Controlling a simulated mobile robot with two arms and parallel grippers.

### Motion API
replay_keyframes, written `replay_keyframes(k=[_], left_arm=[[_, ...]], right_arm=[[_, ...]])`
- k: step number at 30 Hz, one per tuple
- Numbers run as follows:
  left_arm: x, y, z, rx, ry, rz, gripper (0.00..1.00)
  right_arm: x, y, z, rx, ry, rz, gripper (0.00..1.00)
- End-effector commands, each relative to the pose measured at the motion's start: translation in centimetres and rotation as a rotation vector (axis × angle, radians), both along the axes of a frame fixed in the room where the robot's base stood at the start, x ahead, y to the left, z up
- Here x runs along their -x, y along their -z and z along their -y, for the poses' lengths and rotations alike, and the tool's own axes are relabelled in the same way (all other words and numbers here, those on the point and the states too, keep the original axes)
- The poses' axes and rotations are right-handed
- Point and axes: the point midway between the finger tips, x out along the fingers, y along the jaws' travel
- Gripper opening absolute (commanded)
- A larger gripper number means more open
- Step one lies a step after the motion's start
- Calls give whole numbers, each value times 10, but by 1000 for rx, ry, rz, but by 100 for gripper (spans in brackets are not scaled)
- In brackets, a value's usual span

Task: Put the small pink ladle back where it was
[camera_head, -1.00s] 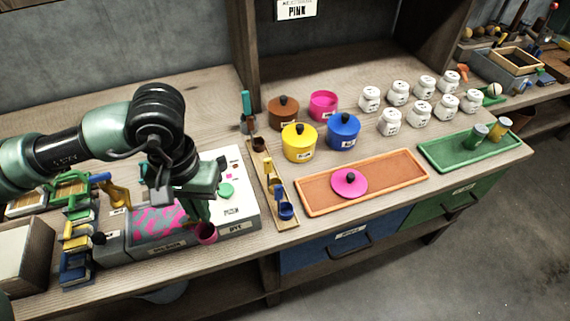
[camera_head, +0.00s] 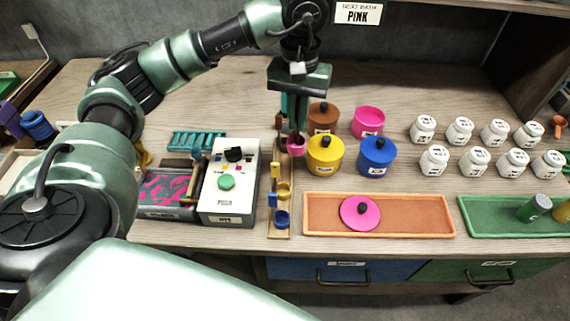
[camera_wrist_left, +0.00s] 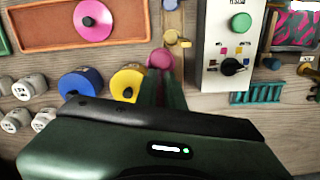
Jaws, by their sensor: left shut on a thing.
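My left gripper (camera_head: 296,130) points down and is shut on the small pink ladle (camera_head: 296,146), whose round cup shows below the fingers. The ladle also shows in the left wrist view (camera_wrist_left: 160,58) at the fingertips. It is over or beside the far part of the narrow wooden ladle rack (camera_head: 279,234); I cannot tell whether it touches. A yellow ladle (camera_head: 284,191) and a blue ladle (camera_head: 282,219) hang at the rack's near part. The gripper hides much of the rack's far end. My right gripper is not in view.
The yellow pot (camera_head: 325,157) stands close right of the gripper, with brown (camera_head: 323,116), blue (camera_head: 376,158) and open pink (camera_head: 368,121) pots nearby. The white dye box (camera_head: 230,205) is left. A pink lid (camera_head: 360,213) lies in the orange tray (camera_head: 425,228).

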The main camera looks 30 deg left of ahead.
Motion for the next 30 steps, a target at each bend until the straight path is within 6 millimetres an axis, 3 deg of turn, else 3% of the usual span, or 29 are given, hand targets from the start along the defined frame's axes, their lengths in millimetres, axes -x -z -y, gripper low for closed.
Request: replay_keyframes(k=[1,4,9,17,24,30], left_arm=[[-14,-12,-15,3,-58,2,0],[-31,-28,-40,0,-146,0,0],[-41,-34,-61,-1,-216,-3,0],[-40,26,-62,-1,-222,-9,0],[-40,84,-63,-4,-223,-7,0],[-42,112,-63,-3,-222,-1,0]], right_arm=[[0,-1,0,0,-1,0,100],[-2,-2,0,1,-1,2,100],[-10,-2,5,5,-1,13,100],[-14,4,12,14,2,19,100],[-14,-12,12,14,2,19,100],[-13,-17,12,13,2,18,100]])
